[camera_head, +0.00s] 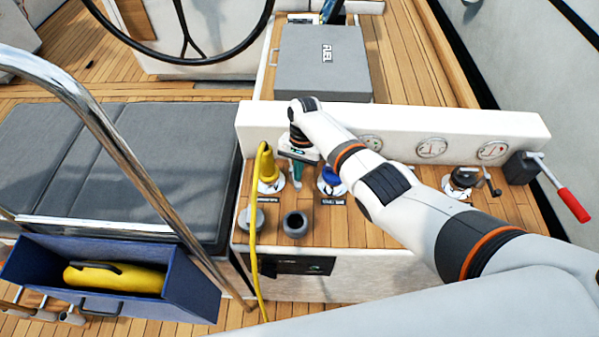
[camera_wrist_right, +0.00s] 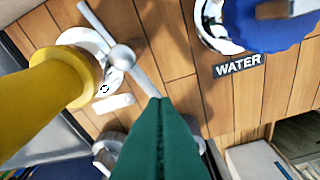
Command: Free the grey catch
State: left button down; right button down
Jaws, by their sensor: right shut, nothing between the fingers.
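A grey metal lever with a round knob, which looks like the grey catch (camera_wrist_right: 122,57), lies across the white socket plate beside the yellow plug (camera_wrist_right: 62,80) in the right wrist view. My right gripper (camera_wrist_right: 158,102) has its green fingers closed together and empty. Their tips are at the lower end of the lever; I cannot tell if they touch it. In the head view the right gripper (camera_head: 297,182) points down between the yellow plug (camera_head: 267,172) and the blue water cap (camera_head: 330,177). The catch is too small to make out there. My left gripper is not in view.
A yellow cable (camera_head: 252,230) hangs from the plug over the console's front edge. A dark round cup (camera_head: 295,224) stands in front. A white gauge panel (camera_head: 400,137) rises behind. A red-handled lever (camera_head: 573,204) is at right, and an open blue box (camera_head: 190,290) at lower left.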

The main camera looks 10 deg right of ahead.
jog(key=shift+w+b, duration=0.65)
jog(key=shift+b, duration=0.1)
jog(key=shift+r, duration=0.1)
jog(key=a+p+v, duration=0.1)
jog(key=p+v, duration=0.8)
jog(key=p, duration=0.1)
jog(key=shift+w+d+r, duration=0.15)
jog(key=shift+d+r, duration=0.2)
jog(key=shift+r, duration=0.1)
